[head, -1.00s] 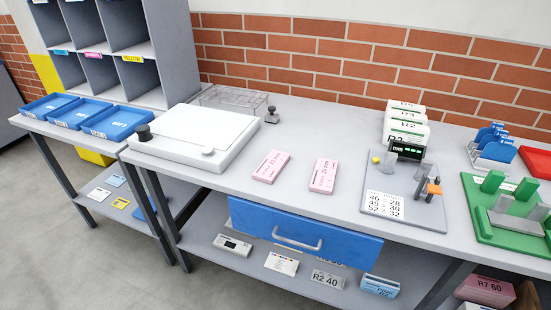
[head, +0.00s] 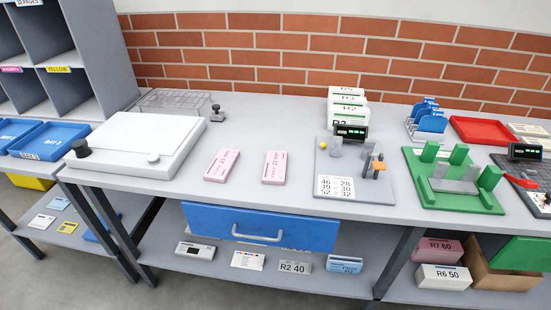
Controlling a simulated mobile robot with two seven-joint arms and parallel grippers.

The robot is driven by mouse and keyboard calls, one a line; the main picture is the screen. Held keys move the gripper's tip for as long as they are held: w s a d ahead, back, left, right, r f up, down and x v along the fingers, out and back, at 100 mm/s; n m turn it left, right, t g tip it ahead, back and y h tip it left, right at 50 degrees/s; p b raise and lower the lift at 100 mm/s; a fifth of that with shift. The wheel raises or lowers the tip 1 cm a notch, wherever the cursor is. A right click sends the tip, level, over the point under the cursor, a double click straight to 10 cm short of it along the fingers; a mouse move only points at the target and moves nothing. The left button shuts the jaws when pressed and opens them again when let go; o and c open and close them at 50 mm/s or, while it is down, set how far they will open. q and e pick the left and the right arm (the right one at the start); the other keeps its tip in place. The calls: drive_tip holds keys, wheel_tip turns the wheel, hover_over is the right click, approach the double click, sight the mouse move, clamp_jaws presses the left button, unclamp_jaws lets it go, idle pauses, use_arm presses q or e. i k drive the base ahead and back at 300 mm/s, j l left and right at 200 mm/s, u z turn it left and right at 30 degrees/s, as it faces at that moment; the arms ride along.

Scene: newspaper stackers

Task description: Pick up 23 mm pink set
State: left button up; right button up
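Two pink sets lie flat and apart on the grey worktop, between the white flat-topped device and the grey board. The left pink set (head: 222,165) is slightly tilted in the picture and carries small dark print. The right pink set (head: 274,167) lies beside it with similar print. The print is too small to read surely, so I cannot tell which is 23 mm. A larger pink block marked R7 60 (head: 440,250) sits on the lower shelf at the right. Neither of my grippers shows in the head view.
A white flat-topped device (head: 140,140) stands left of the pink sets. A grey board (head: 330,200) with number rows and a green fixture (head: 450,200) stand to the right. A blue drawer (head: 200,222) is under the worktop. The worktop around the pink sets is clear.

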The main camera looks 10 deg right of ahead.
sight(219, 170)
drive_tip(key=j+z, duration=0.35)
drive_tip(key=j, duration=0.2)
drive_tip(key=i+j+z, duration=0.1)
drive_tip(key=j+z, duration=0.25)
drive_tip(key=j, duration=0.2)
drive_tip(key=k+j+z, duration=0.1)
drive_tip(key=j+z, duration=0.25)
drive_tip(key=j, duration=0.2)
